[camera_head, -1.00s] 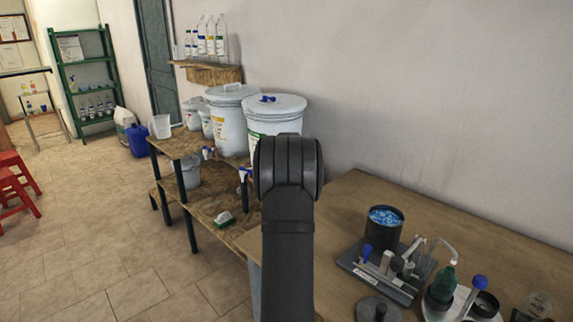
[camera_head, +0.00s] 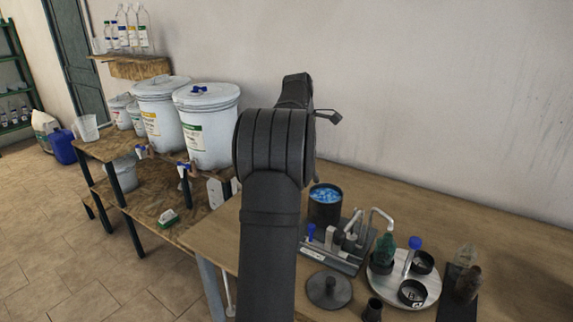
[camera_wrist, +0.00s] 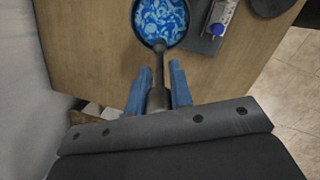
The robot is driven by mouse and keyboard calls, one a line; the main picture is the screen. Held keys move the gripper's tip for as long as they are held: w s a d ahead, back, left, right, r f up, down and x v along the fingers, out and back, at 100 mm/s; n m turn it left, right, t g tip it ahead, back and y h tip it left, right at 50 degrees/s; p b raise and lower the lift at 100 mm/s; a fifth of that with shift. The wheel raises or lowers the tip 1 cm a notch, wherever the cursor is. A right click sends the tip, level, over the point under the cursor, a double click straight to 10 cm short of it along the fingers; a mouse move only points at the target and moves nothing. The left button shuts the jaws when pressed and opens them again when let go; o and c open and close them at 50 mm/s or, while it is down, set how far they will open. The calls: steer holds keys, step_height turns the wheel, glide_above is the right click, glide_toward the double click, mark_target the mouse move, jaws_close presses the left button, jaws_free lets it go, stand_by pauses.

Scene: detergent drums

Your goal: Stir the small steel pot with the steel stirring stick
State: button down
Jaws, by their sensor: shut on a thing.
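The small pot (camera_head: 324,212) stands upright on the wooden table, dark-walled and filled with marbled blue and white contents. It also shows at the top of the wrist view (camera_wrist: 140,36). My gripper (camera_wrist: 157,84) has blue fingers, shut on the grey stirring stick (camera_wrist: 159,64). The stick points away from the gripper towards the pot, and its rounded end overlaps the near side of the pot's opening. I cannot tell whether that end is in the contents or above them.
A grey stand (camera_head: 341,256) with a blue-capped item is close beside the pot. A round dark disc (camera_head: 329,290) lies in front. A white round tray (camera_head: 418,295) with bottles and dark cups is to the right. White drums (camera_head: 208,132) stand left on a shelf.

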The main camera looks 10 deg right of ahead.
steer(key=shift+n+t, duration=0.3)
steer(key=shift+n, duration=0.6)
steer(key=shift+s+x, duration=0.45)
steer(key=shift+x, duration=1.9)
steer(key=shift+s+x, duration=0.4)
steer(key=shift+x, duration=2)
steer(key=shift+s+x, duration=0.45)
steer(key=shift+x, duration=1.9)
steer(key=shift+a+f, duration=0.15)
steer(key=shift+f, duration=0.1)
